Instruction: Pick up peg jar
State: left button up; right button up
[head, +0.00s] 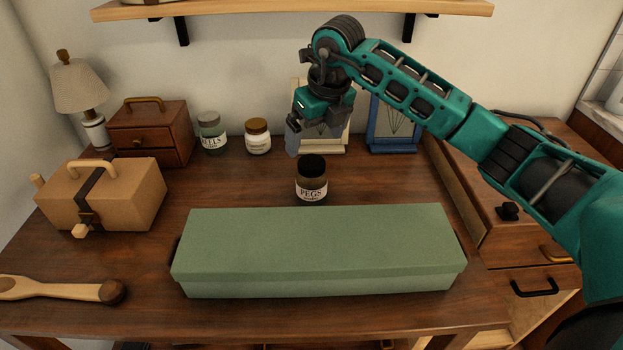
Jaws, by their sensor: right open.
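The peg jar (311,186) is a small brown jar with a black lid and a white label reading "PEGS". It stands upright on the wooden table, just behind the long green box. My right gripper (315,143) hangs above and slightly behind the jar, pointing down, with its fingers apart and nothing seen between them. Whether the fingertips touch the lid is hard to tell; they look apart from it. My left gripper is not in view.
The long green box (318,245) fills the table's front middle. Picture frames (392,125) lean behind the gripper. A tan box (105,195) and a wooden spoon (60,290) lie left.

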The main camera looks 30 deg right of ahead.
aim_at(313, 163)
jog(key=x, duration=0.5)
jog(key=shift+f, duration=0.15)
jog(key=x, duration=0.2)
jog(key=s+b+x, duration=0.1)
jog(key=x, duration=0.1)
jog(key=shift+w+f, duration=0.1)
jog(key=shift+f, duration=0.3)
jog(key=shift+w+f, duration=0.2)
jog(key=shift+f, duration=0.2)
jog(key=shift+c, duration=0.3)
jog(key=shift+r, duration=0.1)
jog(key=c, duration=1.1)
